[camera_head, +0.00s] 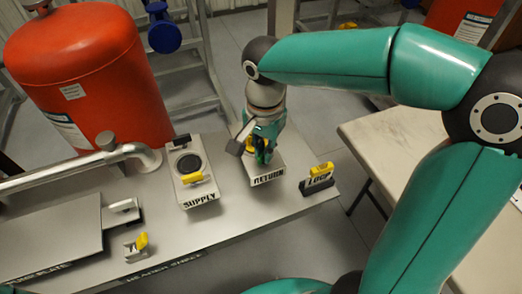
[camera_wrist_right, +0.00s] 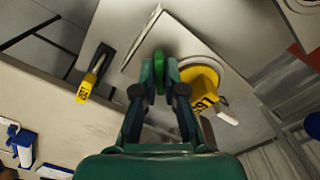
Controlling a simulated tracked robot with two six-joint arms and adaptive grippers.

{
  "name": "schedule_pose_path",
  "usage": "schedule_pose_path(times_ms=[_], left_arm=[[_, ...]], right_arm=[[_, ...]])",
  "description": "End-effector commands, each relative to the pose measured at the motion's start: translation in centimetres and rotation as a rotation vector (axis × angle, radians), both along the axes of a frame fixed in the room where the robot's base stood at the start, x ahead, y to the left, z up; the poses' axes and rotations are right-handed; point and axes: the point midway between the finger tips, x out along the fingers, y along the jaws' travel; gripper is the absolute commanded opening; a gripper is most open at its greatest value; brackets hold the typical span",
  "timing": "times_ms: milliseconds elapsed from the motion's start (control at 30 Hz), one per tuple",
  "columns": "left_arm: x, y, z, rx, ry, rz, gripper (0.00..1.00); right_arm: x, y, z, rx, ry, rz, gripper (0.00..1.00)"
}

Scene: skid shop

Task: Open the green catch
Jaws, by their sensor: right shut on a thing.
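The green catch (camera_wrist_right: 159,68) shows in the right wrist view as a small upright green piece between the fingertips. My right gripper (camera_wrist_right: 160,88) is shut on it. In the head view my right gripper (camera_head: 263,150) points down at the plate labelled RETURN (camera_head: 268,177) and hides the catch and most of that plate's fittings. A yellow round part with a tag (camera_wrist_right: 203,85) is just right of the fingers in the wrist view. My left gripper is not in view.
The SUPPLY plate (camera_head: 198,190) with a black disc and yellow tag stands to the left. A yellow tag on a black base (camera_head: 318,176) stands to the right. A red tank (camera_head: 85,75), a pipe (camera_head: 75,170) and a pale table (camera_head: 400,135) are nearby.

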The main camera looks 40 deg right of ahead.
Motion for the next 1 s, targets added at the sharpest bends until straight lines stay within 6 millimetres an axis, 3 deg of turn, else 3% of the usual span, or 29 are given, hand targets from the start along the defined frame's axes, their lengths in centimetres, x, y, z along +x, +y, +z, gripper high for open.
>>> schedule_pose_path(times_ms=[267,600,1000], left_arm=[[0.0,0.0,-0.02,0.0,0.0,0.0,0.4],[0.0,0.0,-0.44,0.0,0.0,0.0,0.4],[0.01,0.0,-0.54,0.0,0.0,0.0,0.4]], right_arm=[[-0.12,0.24,-0.1,0.005,0.005,-0.008,0.0],[-0.12,0.26,-0.14,0.005,0.006,-0.288,0.0],[-0.13,0.25,-0.16,0.005,0.006,-0.362,0.0]])
